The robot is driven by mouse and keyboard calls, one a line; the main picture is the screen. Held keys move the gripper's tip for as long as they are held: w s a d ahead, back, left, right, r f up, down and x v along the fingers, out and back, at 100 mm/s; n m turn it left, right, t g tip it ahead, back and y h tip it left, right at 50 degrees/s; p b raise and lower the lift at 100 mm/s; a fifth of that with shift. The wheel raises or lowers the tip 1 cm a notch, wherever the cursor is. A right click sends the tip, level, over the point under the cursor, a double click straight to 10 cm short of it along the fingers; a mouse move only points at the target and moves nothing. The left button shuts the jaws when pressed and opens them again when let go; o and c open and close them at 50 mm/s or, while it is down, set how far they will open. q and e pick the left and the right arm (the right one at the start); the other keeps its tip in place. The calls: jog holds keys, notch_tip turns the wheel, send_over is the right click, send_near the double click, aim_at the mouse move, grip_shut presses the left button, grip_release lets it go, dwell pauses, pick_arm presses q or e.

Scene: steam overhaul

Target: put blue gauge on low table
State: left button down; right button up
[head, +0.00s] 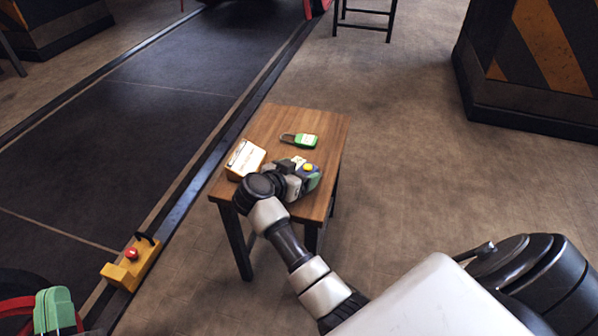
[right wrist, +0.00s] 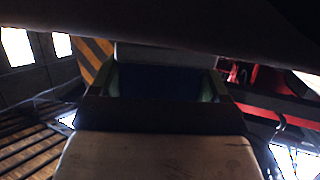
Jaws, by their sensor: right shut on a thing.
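The low wooden table (head: 328,125) stands in the middle of the head view. My right gripper (head: 304,178) is over its front right part, shut on the blue gauge (head: 309,168). Only a little blue with a yellow spot shows there. In the right wrist view the gauge (right wrist: 165,84) is a dark blue shape between the greenish finger pads. I cannot tell whether it touches the tabletop. A pale green tip of what looks like my left gripper (head: 55,311) shows at the bottom left, far from the table; its opening is not clear.
A green padlock (head: 303,140) lies at the table's back, and a white and orange box (head: 245,158) at its left edge. A yellow box with a red button (head: 131,262) is on the floor at left. Striped dark blocks stand at the far corners.

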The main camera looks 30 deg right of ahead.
jog(key=o, duration=1.1)
